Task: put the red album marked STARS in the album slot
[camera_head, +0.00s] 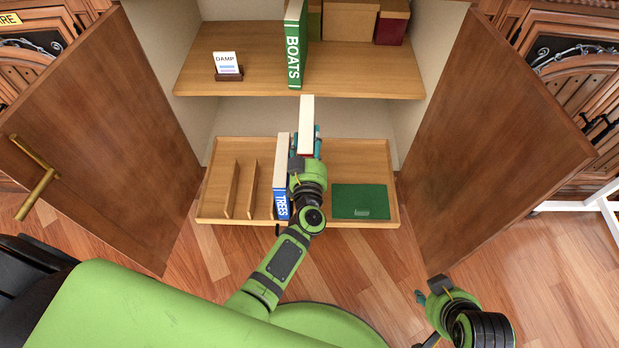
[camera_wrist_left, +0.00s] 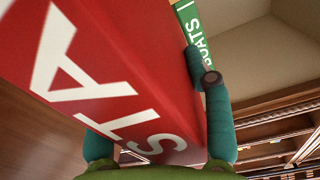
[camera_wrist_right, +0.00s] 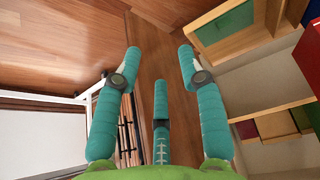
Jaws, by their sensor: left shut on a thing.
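The red album (camera_wrist_left: 120,75) with large white letters, of which S, T and A show, is held in my left gripper (camera_head: 305,150). In the head view mostly its pale page edge (camera_head: 307,112) shows, above the pulled-out wooden tray (camera_head: 378,160). The teal left fingers (camera_wrist_left: 212,100) close on its sides. The tray's left part has upright dividers (camera_head: 231,190) with narrow empty slots between them. The blue TREES album (camera_head: 282,185) stands upright just left of my left gripper. My right gripper (camera_wrist_right: 158,65) is open and empty, low at the right outside the cabinet.
A green flat item (camera_head: 360,201) lies in the tray's right part. The green BOATS album (camera_head: 294,50) stands on the upper shelf (camera_head: 365,80), with a DAMP sign (camera_head: 227,64) to its left and boxes behind. Open doors (camera_head: 105,130) and (camera_head: 490,140) flank the cabinet.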

